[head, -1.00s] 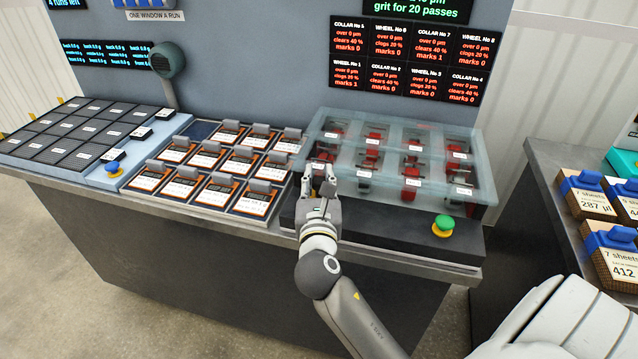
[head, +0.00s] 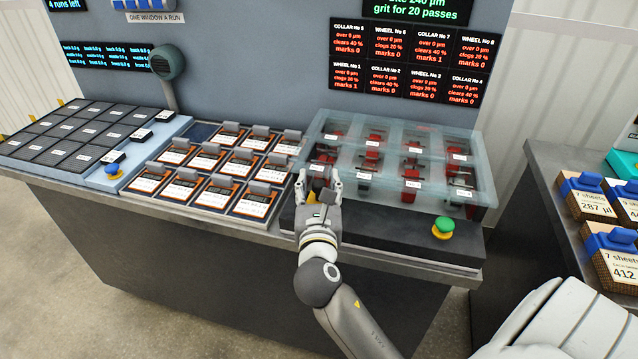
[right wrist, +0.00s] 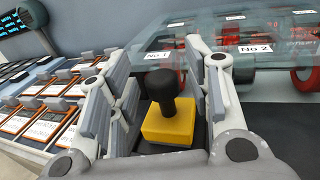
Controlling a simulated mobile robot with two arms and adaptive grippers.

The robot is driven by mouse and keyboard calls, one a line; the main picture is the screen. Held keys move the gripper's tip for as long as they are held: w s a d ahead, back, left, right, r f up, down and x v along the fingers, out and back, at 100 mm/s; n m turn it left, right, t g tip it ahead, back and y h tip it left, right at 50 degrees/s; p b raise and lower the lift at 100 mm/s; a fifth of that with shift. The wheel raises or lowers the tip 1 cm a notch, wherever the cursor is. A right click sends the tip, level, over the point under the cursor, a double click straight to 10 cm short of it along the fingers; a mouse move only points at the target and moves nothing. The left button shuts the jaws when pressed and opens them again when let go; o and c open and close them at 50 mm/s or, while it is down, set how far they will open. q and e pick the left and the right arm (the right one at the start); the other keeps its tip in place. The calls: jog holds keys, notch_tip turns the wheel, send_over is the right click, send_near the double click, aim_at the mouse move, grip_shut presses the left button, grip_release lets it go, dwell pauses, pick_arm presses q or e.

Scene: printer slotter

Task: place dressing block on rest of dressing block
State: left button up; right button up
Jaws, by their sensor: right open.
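The dressing block, a yellow square block with a black knob on top (right wrist: 165,120), shows in the right wrist view. It stands upright on a dark surface between the fingers of my right gripper (right wrist: 158,95). The fingers are open, one on each side of it, with gaps visible. In the head view my right gripper (head: 319,182) is at the front left corner of the clear case, and its fingers mostly hide the block. I cannot make out the rest of the dressing block as a separate part. My left gripper is not in view.
A clear case (head: 478,195) with red wheels and number labels stands just behind the gripper. A green button (head: 443,224) is on the dark ledge to the right. Orange-framed cards (head: 218,195) lie to the left. A side table (head: 545,165) holds blue-topped blocks.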

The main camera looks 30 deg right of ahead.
jog(key=b+v, duration=0.1)
jog(key=v, duration=1)
jog(key=w+a+f+m+g+y, duration=0.1)
jog(key=w+a+f+y, duration=0.15)
jog(key=f, duration=0.75)
jog(key=w+a+f+m+g+y, duration=0.1)
jog(key=a+f+y, duration=0.25)
jog(key=f, duration=0.55)
jog(key=s+a+f+m+g+y, duration=0.1)
jog(key=s+f+m+g, duration=0.15)
jog(key=f, duration=0.85)
jog(key=s+a+f+m+g+y, duration=0.1)
jog(key=s+a+f+m+g, duration=0.15)
jog(key=f, duration=0.75)
jog(key=s+d+f+m+g+y, duration=0.25)
jog(key=s+f+m, duration=0.55)
jog(key=s+f, duration=0.65)
jog(key=s+d+f+m+g, duration=0.2)
jog(key=s+f+m, duration=0.3)
jog(key=s, duration=0.4)
jog(key=s+d+f+m+g, duration=0.2)
jog(key=s+f+m, duration=0.3)
jog(key=s, duration=0.4)
jog(key=shift+s+d+f+m, duration=0.2)
jog(key=shift+d+f+m, duration=0.2)
jog(key=shift+m, duration=0.5)
jog(key=shift+g+h, duration=0.25)
jog(key=shift+r+p, duration=0.35)
jog(key=shift+r, duration=0.15)
